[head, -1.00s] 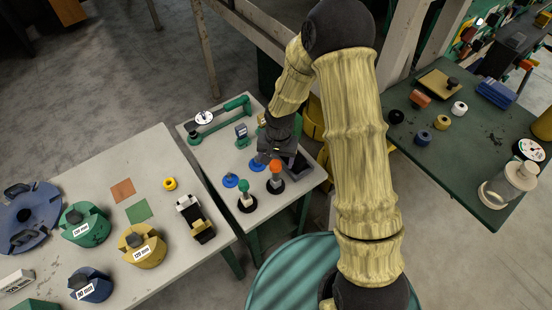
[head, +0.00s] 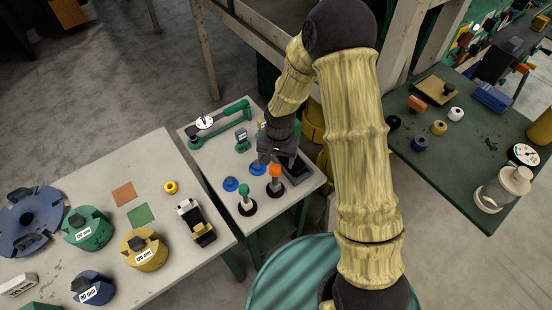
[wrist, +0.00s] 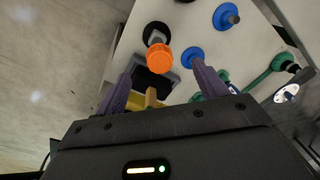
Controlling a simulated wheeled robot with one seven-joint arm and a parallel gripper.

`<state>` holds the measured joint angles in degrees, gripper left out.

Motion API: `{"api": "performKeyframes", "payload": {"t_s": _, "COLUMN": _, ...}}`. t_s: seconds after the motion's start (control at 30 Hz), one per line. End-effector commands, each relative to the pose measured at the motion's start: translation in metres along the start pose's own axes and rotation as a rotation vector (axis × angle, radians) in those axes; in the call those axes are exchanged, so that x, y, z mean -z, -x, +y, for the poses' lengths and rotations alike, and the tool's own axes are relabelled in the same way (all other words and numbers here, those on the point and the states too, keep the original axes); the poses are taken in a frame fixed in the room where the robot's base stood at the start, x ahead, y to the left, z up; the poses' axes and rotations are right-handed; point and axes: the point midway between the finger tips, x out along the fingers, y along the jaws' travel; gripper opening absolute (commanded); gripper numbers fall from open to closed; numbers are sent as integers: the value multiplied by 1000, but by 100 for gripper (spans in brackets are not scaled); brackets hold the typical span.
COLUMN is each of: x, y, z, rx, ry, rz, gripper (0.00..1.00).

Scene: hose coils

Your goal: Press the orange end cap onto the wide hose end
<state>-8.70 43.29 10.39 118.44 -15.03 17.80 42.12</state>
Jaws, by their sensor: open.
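The orange end cap (head: 275,170) sits on top of an upright grey stub with a round black base (head: 275,187) on the small light table; I take the stub to be the wide hose end. The wrist view shows the orange cap (wrist: 158,58) just beyond the fingertips. How far the cap is seated cannot be told. My gripper (head: 277,157) is open and empty behind the cap, apart from it in the head view. The wrist view shows its two purple-grey fingers (wrist: 163,70) spread wide.
A green-capped stub (head: 245,191) stands left of the orange one. A dark tray (head: 298,170) is at the right, a green gauge frame (head: 218,122) at the back. The left table (head: 100,200) holds coloured coils.

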Motion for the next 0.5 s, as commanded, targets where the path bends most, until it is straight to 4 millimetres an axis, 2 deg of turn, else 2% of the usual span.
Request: {"api": "performKeyframes", "payload": {"t_s": 0.5, "x": 0, "y": 8, "z": 0, "rx": 0, "ry": 0, "rz": 0, "gripper": 72}}
